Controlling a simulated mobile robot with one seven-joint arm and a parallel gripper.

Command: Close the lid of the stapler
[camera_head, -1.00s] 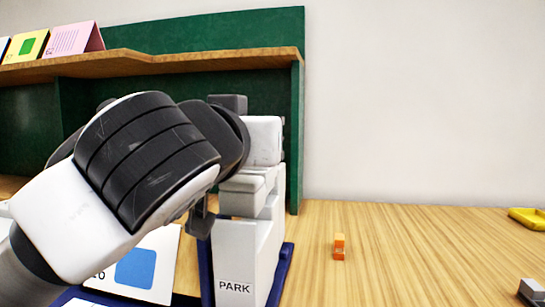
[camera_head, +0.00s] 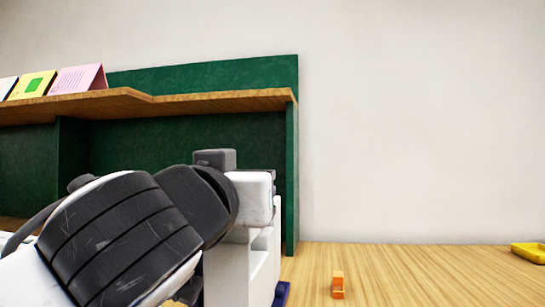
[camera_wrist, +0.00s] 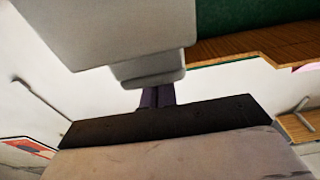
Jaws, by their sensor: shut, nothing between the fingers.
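My gripper (camera_wrist: 157,97) shows in the wrist view as two dark fingers close together with nothing between them. Their far ends run up to a pale block (camera_wrist: 115,35), whose lower ledge is in front of or against them; I cannot tell which. In the head view my arm's white and black wrist fills the lower left and hides most of the gripper. Just right of it stands a white blocky device (camera_head: 253,190); its lower part is cut off. I cannot make out the stapler or its lid with certainty in either view.
A wooden table (camera_head: 420,275) is mostly clear at the right. It holds a small orange object (camera_head: 338,284) and a yellow tray (camera_head: 530,252) at the edge. Behind is a green shelf unit (camera_head: 200,140) with a wooden shelf (camera_head: 220,101) bearing cards (camera_head: 78,78).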

